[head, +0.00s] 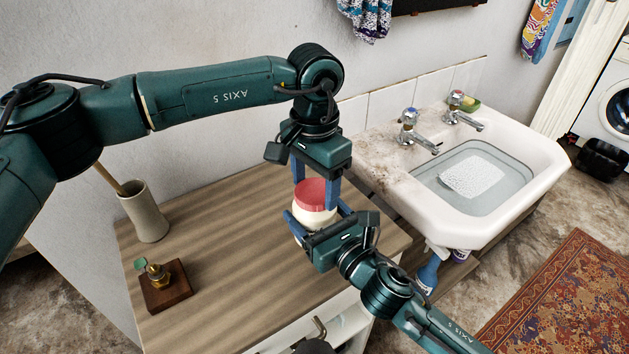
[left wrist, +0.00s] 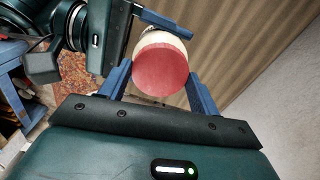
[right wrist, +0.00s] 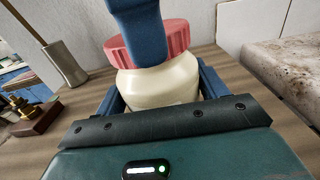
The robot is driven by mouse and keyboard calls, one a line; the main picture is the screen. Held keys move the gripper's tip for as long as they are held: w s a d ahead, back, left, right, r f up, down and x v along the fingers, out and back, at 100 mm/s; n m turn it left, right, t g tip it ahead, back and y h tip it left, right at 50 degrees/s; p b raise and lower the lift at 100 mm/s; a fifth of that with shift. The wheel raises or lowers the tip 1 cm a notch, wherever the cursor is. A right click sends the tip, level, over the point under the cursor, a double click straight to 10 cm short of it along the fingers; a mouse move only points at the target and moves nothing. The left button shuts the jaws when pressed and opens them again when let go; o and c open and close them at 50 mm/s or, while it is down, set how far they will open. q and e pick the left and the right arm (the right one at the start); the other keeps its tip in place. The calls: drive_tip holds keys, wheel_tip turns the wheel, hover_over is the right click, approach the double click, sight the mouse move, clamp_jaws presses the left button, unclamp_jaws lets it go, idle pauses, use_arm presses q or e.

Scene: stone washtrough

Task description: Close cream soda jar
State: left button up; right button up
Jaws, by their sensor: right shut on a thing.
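The cream soda jar is a cream-coloured jar (head: 312,215) with a red lid (head: 312,193), standing on the wooden counter. My right gripper (head: 314,209) is shut on the jar's body (right wrist: 165,85) from the front. My left gripper (head: 316,190) points down from above, its fingers on either side of the lid (left wrist: 161,70). It looks open. In the right wrist view one left finger covers part of the lid (right wrist: 175,38). The lid sits over the jar's mouth; I cannot tell whether it is tight.
A beige vase (head: 145,212) and a small wooden block with a brass fitting (head: 164,287) stand on the left of the counter (head: 225,255). A stone washtrough (head: 400,165) with taps is close on the right. The counter's middle is clear.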

use_arm(q)
drive_tip(key=o, duration=0.4)
drive_tip(key=shift+r, duration=0.1)
drive_tip(key=shift+r, duration=2.2)
drive_tip(key=shift+c, duration=0.3)
